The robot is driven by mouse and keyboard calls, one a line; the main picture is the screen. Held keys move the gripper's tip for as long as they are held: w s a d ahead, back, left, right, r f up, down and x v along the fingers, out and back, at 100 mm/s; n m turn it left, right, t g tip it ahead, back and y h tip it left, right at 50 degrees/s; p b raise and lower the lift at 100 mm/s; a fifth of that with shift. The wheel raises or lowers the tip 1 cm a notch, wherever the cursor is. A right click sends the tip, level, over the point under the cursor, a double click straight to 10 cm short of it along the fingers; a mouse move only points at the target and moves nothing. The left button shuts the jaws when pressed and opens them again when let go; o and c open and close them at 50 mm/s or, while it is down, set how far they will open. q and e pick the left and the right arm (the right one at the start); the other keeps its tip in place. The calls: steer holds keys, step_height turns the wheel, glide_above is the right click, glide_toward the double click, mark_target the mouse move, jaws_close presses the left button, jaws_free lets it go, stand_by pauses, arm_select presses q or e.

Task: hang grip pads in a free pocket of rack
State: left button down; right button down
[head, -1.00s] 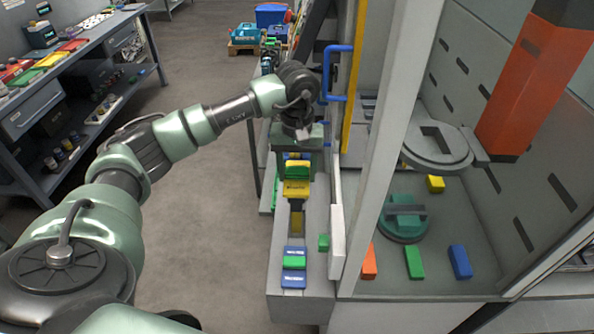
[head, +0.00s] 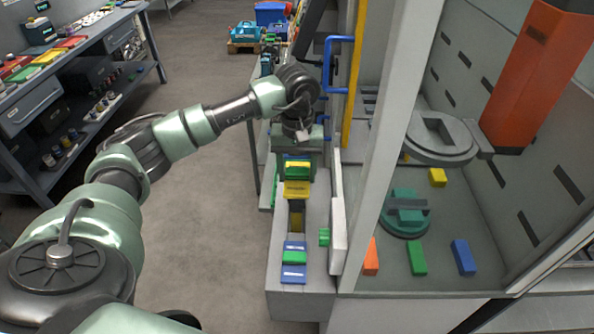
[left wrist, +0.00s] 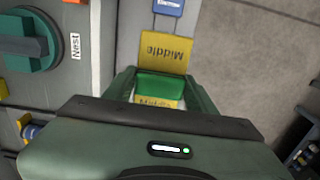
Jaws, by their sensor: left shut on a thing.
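My left gripper (head: 297,150) reaches over the far part of the narrow rack (head: 313,270). In the left wrist view its two green fingers (left wrist: 160,90) are shut on a green block (left wrist: 160,86), taken to be the grip pads. A yellow plate (left wrist: 165,50) marked "Middle" stands beside the block, and another yellow label shows partly below it. In the head view a yellow plate (head: 297,189) lies just in front of the gripper. Nearer, a dark slot (head: 297,216) shows, then a green block (head: 294,257) between blue plates (head: 293,273). The fingertips are partly hidden in the head view. My right gripper is out of view.
Right of the rack stand a white panel (head: 338,222) and a grey machine post (head: 378,150). Behind the post are a round green nest (head: 406,213), an orange column (head: 530,80) and several coloured blocks. A blue handle (head: 337,65) juts out near my gripper.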

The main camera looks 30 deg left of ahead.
arm_select(q)
steer(key=shift+f+b, duration=1.9)
steer(key=shift+f, duration=0.75)
steer(key=shift+f+b, duration=0.15)
steer(key=shift+b, duration=0.2)
steer(key=shift+f+b, duration=2.2)
steer(key=shift+f, duration=0.4)
steer(key=shift+f, duration=0.15)
steer(key=shift+f+b, duration=1.75)
steer(key=shift+f, duration=0.1)
steer(key=shift+c, duration=2.1)
jaws_free()
